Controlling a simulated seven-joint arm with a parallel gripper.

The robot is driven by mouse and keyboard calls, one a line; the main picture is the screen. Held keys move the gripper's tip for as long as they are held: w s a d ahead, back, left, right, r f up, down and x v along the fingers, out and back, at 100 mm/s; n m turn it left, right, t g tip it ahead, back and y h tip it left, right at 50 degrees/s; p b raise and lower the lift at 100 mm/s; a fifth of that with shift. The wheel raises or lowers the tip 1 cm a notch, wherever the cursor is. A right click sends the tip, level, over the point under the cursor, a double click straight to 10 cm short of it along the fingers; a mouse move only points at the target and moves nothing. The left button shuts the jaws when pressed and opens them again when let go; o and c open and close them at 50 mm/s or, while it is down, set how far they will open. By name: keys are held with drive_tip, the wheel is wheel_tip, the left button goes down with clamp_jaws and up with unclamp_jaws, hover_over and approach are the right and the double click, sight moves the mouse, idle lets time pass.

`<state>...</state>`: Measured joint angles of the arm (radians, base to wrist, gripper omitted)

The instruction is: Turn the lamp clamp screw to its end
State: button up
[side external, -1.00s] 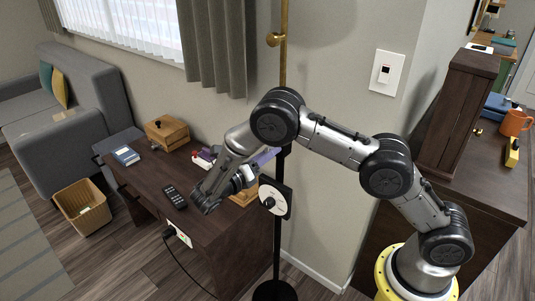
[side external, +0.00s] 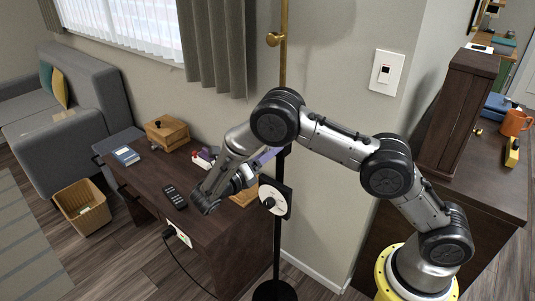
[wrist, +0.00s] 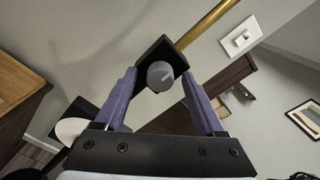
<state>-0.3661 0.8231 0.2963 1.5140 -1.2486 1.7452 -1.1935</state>
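The lamp clamp screw is a grey round knob (wrist: 160,76) with a light mark on its face. It sits on a black clamp block (wrist: 157,50) on the lamp pole, whose upper part is a brass tube (wrist: 208,25). My gripper (wrist: 159,82) is open and faces the knob. One purple finger is on each side of the knob, with a visible gap on both sides. I cannot tell how deep the knob sits between the tips. In the side external view, my gripper (side external: 268,157) is at the pole, and the knob is hidden there.
A white dial on a black plate (side external: 274,198) is on the pole below my gripper. The dark desk (side external: 150,185) at left holds a remote (side external: 174,197), a wooden box (side external: 167,132) and small items. A wall switch (side external: 386,71) and dark cabinet (side external: 455,120) are at right.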

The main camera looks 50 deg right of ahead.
drive_tip(key=a, duration=1.4)
drive_tip(key=shift+d, duration=0.1)
